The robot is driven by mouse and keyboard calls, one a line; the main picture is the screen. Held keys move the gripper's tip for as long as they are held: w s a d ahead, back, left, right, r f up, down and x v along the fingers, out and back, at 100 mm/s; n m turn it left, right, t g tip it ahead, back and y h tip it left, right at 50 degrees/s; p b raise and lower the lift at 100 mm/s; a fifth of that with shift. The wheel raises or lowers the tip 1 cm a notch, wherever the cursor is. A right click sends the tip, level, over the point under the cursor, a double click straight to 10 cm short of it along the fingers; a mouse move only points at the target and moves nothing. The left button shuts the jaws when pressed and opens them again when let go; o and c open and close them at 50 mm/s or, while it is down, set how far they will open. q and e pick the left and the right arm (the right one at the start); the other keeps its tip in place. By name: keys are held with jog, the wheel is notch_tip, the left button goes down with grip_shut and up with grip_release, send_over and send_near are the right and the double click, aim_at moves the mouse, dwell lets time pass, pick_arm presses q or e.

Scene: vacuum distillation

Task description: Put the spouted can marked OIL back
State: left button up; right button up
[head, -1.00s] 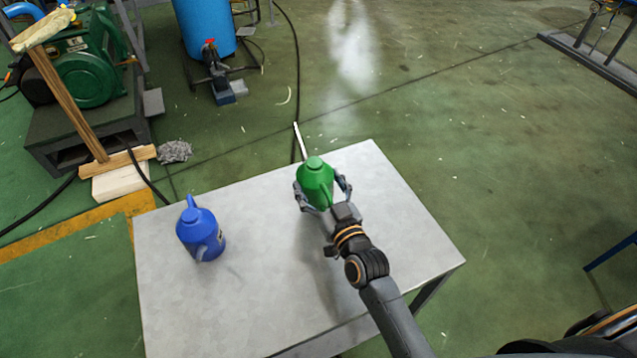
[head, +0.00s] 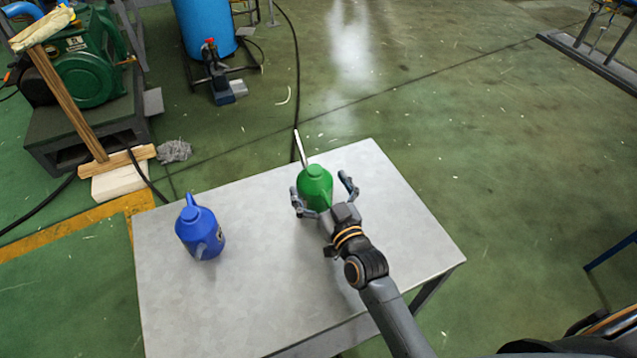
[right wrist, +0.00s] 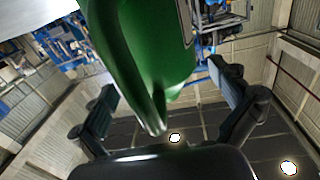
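A green spouted can (head: 315,186) stands near the far edge of the grey table, its pale spout pointing away from me. No OIL marking can be read on it. My right gripper (head: 323,193) is open around the green can, with one finger on each side; a gap shows at the right finger. In the right wrist view the green can (right wrist: 150,50) fills the space between the spread fingers. A blue spouted can (head: 201,233) stands on the left part of the table, with part of a label showing. My left gripper is not in view.
The grey table (head: 270,270) has free room between the two cans and to the right.

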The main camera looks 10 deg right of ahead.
jog(key=shift+s+f, duration=0.1)
jog(key=shift+f, duration=0.15)
jog(key=shift+r+p, duration=0.3)
jog(key=shift+r, duration=0.1)
jog(key=s+d+b, duration=0.1)
jog(key=s+d, duration=0.1)
jog(key=s, duration=0.9)
jog(key=shift+s+r, duration=0.3)
jog(key=shift+s, duration=0.05)
jog(key=shift+d, duration=0.1)
dwell(0.4)
